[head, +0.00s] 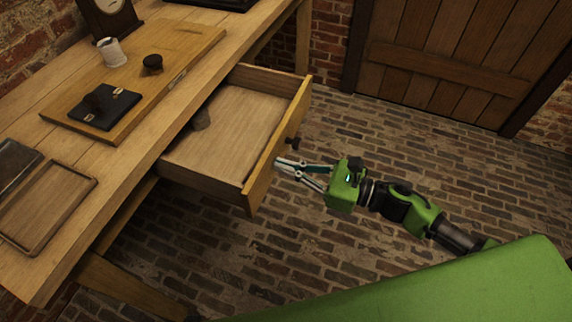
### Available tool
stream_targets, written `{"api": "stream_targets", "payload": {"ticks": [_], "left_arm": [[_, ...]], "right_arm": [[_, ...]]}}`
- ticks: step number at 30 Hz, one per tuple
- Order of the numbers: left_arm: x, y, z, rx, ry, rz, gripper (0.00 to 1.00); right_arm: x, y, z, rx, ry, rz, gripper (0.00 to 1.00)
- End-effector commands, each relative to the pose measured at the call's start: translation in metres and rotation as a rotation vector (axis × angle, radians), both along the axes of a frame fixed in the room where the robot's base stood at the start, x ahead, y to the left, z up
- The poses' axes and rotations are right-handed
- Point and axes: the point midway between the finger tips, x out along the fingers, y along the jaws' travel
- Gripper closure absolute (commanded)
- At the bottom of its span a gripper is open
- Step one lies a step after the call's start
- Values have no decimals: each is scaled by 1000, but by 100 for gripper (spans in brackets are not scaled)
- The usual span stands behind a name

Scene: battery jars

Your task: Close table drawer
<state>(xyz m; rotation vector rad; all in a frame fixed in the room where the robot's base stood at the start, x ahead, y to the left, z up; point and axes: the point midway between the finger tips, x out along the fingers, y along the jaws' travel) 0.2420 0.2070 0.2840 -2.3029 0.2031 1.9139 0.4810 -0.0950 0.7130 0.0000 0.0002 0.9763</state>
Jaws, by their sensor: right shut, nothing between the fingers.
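The wooden table drawer (237,121) is pulled out from under the table's edge, toward the right. Its front panel (268,168) faces my right arm, and a dark knob (293,142) sits on it. My left gripper is not in view.
The brick floor (400,140) is clear toward the wooden door (450,60).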

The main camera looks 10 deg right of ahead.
Motion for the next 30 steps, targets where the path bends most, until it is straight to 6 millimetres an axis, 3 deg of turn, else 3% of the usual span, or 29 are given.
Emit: {"api": "stream_targets", "payload": {"ticks": [5,11,30], "left_arm": [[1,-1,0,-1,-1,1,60],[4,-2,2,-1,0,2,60],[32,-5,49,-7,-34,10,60]], "right_arm": [[1,2,0,1,-1,0,100],[13,20,1,3,-4,2,100],[103,155,0,1,-3,3,100]]}}
